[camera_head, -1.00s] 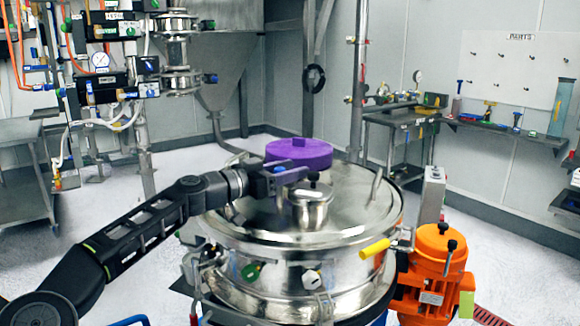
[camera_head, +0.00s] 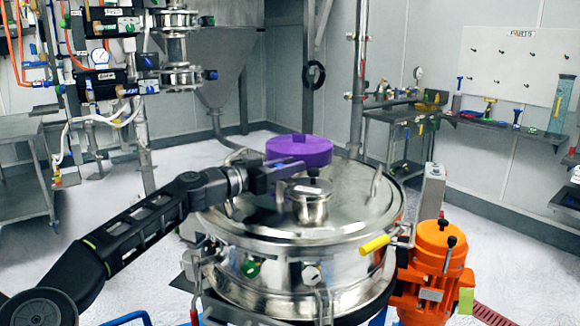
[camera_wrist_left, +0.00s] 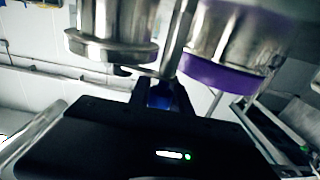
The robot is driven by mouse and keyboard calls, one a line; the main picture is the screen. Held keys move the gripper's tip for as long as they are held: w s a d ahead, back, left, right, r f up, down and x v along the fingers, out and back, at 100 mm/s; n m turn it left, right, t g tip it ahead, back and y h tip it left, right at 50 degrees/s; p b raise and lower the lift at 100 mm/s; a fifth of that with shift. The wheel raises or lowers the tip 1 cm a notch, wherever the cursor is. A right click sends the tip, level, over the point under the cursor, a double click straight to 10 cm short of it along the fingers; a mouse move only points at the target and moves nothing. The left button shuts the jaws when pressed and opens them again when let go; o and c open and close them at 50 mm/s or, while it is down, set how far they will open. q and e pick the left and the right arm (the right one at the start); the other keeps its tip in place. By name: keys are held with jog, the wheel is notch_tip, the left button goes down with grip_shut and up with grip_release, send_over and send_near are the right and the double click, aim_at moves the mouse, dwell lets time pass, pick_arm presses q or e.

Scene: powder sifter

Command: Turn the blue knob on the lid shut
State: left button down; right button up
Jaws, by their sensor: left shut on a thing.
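The steel sifter lid (camera_head: 345,205) is round and shiny, with a small capped port (camera_head: 308,205) on top and a purple round part (camera_head: 312,151) at its back edge. My left gripper (camera_head: 284,167) is over the lid, just behind and left of the port. It is shut on the blue knob, which shows as a small dark blue patch between the fingers in the left wrist view (camera_wrist_left: 159,99). Most of the knob is hidden by the fingers. My right gripper is not in view.
A yellow handle (camera_head: 375,244) and an orange motor (camera_head: 438,262) are at the right of the sifter. A hopper and a side bench stand behind, with clear floor between.

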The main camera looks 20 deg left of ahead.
pick_arm(q)
jog(key=shift+w+a+f+n+t+y+b, duration=0.15)
jog(key=shift+n+t+y+b, duration=0.3)
jog(key=shift+b, duration=0.9)
jog(key=shift+s+f+n+t+y+b, duration=0.15)
jog(key=shift+n+y+b, duration=0.25)
jog(key=shift+y+b, duration=0.75)
jog(key=shift+w+a+f+n+t+y+b, duration=0.1)
jog(key=shift+n+t+y+b, duration=0.3)
jog(key=shift+b, duration=1.2)
jog(key=shift+r+n+y, duration=0.25)
jog(key=shift+n+y, duration=0.3)
jog(key=shift+y, duration=0.05)
jog(key=shift+a+r+n+y, duration=0.2)
jog(key=shift+a+n+y, duration=0.25)
jog(key=shift+y, duration=0.35)
jog(key=shift+d, duration=0.1)
jog(key=c, duration=1.2)
grip_release()
jog(key=shift+w, duration=0.1)
